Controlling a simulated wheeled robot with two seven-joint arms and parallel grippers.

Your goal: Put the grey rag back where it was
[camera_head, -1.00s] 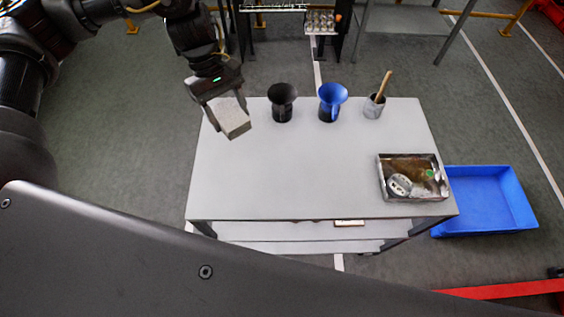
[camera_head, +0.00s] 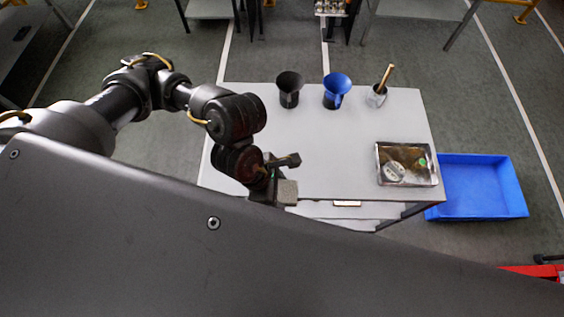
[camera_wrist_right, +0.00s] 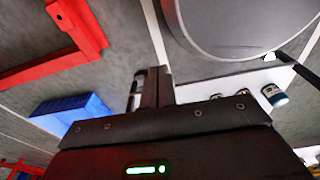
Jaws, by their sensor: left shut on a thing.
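The grey rag (camera_head: 287,192) looks like a small pale grey block. My left gripper (camera_head: 284,180) is shut on it, at the front edge of the grey table (camera_head: 330,150), left of the middle. Whether the rag touches the tabletop cannot be told. Part of the rag and the jaws are hidden by the gripper and my dark body. My right gripper (camera_wrist_right: 150,88) shows only in the right wrist view, its dark fingers away from the table; their gap is unclear.
A metal tray (camera_head: 434,176) with parts sits at the right. A blue bin (camera_head: 485,207) is on the floor beyond. The table's middle is clear.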

